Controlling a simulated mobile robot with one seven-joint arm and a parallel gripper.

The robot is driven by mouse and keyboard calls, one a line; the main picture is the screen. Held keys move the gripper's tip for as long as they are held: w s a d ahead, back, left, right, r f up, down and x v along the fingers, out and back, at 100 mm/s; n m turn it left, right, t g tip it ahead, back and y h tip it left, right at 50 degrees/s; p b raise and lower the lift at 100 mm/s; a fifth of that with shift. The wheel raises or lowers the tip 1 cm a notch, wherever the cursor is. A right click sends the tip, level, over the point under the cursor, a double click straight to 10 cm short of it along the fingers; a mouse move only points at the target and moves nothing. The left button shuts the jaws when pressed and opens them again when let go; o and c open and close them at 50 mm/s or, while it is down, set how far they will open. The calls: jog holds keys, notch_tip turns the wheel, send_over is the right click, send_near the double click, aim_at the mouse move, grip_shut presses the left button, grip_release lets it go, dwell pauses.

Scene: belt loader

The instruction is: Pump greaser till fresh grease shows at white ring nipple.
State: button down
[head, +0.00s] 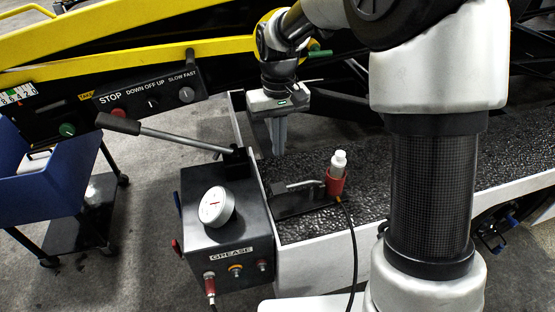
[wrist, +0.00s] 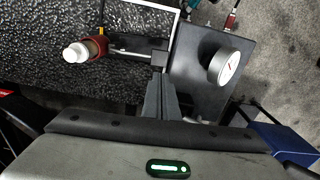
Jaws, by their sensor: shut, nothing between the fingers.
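The greaser is a black box with a GREASE label (head: 231,254) and a white dial gauge (head: 214,206), which also shows in the wrist view (wrist: 225,67). Its pump lever (head: 180,138) slants up left from the box top to a black grip (head: 118,123). Several fittings sit on the box front; a red coupler with a hose (head: 210,284) is on the left one. I cannot pick out a white ring or any grease. My gripper (head: 278,152) points down, shut and empty, behind and right of the lever's pivot; its fingers also show in the wrist view (wrist: 160,96).
A white-capped bottle (head: 338,163) stands in a red holder (head: 336,185) on the dark, rough bed, with a black hose in front. A control panel with STOP and knobs (head: 150,100) is at upper left. A blue bin (head: 45,185) is on a cart at left.

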aim_at(272, 190)
notch_tip(272, 190, down, 13)
dwell(0.3)
jog(key=shift+b, duration=0.3)
jog(key=f+h+b, duration=0.1)
jog(key=f+b, duration=0.1)
jog(key=b, duration=0.1)
jog(key=a+f+h+b, duration=0.1)
jog(key=f+b, duration=0.2)
jog(key=shift+s+a+f+t+h, duration=0.15)
jog(key=shift+s+a+t+h, duration=0.05)
jog(key=shift+t+h, duration=0.2)
jog(key=shift+s+f, duration=0.1)
jog(key=shift+f, duration=0.25)
